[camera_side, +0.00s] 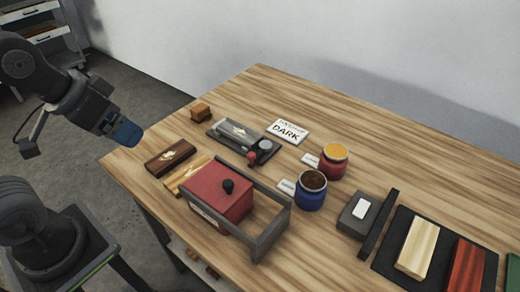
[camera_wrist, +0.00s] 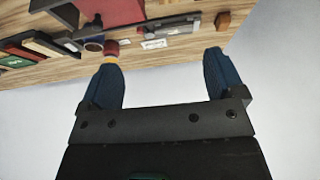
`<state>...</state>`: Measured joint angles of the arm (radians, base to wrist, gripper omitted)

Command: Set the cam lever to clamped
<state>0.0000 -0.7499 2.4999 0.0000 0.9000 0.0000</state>
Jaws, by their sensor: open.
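The clamp fixture (camera_side: 222,137) is a dark plate near the middle back of the table, with a grey block lying on it. The cam lever (camera_side: 257,152) sits at its right end, with a round grey pivot and a red ball knob angled toward the front. My gripper (camera_side: 127,134) is in the air off the table's left corner, well away from the lever. In the wrist view my gripper (camera_wrist: 162,56) has its two blue fingers wide apart with nothing between them. The fixture shows small beyond them; the lever's angle is unclear there.
A red box (camera_side: 215,192) with a black knob stands in front of the fixture, inside a grey frame (camera_side: 271,236). A red jar (camera_side: 332,167) and a blue jar (camera_side: 309,198) stand to the right. A "DARK" card (camera_side: 288,131) lies behind. Wooden blocks (camera_side: 170,157) lie left.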

